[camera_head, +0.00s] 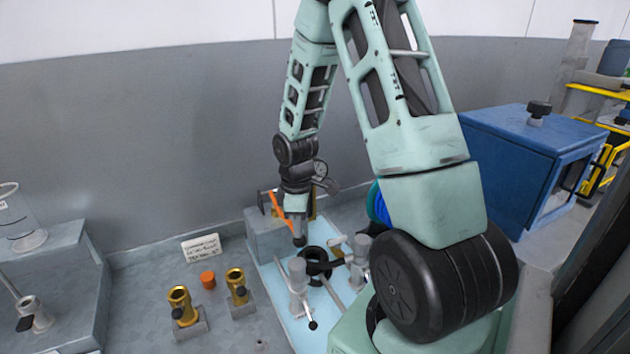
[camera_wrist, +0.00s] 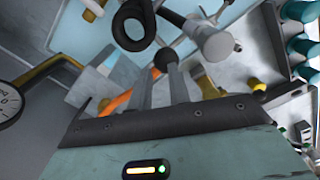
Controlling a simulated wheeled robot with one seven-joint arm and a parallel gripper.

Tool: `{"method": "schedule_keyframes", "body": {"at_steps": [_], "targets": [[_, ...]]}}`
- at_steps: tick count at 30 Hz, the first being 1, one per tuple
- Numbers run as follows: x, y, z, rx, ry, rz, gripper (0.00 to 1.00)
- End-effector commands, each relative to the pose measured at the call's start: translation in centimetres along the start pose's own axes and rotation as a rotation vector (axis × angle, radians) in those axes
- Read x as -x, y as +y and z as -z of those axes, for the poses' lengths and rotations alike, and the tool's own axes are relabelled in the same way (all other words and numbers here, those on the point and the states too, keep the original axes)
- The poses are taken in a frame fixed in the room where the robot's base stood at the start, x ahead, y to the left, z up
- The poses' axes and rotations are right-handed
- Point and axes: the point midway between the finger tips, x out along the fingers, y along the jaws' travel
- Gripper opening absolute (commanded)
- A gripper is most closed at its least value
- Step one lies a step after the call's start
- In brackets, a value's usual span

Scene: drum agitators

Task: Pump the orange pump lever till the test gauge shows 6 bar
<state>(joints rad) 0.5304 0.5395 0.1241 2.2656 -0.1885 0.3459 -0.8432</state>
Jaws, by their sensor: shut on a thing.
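The orange pump lever (camera_head: 276,204) slants down beside the grey pump block (camera_head: 262,236); part of its orange bar (camera_wrist: 117,104) shows by a finger in the wrist view. My gripper (camera_head: 298,226) points down at the lever. In the wrist view its fingers (camera_wrist: 160,88) are closed near a black ball knob (camera_wrist: 166,58), which seems to be the lever's end; the grip itself is partly hidden. The test gauge (camera_head: 320,169) is a round white dial behind my wrist. It also shows cut off at the left of the wrist view (camera_wrist: 10,101). Its reading cannot be made out.
A light blue plate (camera_head: 278,295) carries grey valves (camera_head: 298,276) with handles and a black ring (camera_head: 317,261). Brass fittings (camera_head: 180,302), an orange cap (camera_head: 208,280) and a written sign (camera_head: 203,248) are at left. A blue cabinet (camera_head: 510,155) stands right.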

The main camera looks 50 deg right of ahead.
Motion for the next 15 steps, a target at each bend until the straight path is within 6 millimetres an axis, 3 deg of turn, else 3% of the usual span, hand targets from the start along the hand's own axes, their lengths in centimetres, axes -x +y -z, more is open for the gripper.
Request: {"method": "schedule_keyframes", "body": {"at_steps": [1,3,8,15], "targets": [[-1.6,0.1,0.1,0.001,0.003,-0.003,0.13],[-2.6,0.0,0.0,0.001,0.002,-0.002,0.13],[-0.9,0.1,0.0,0.0,0.002,-0.003,0.13],[3.5,0.3,0.1,-0.001,0.002,-0.003,0.13]]}}
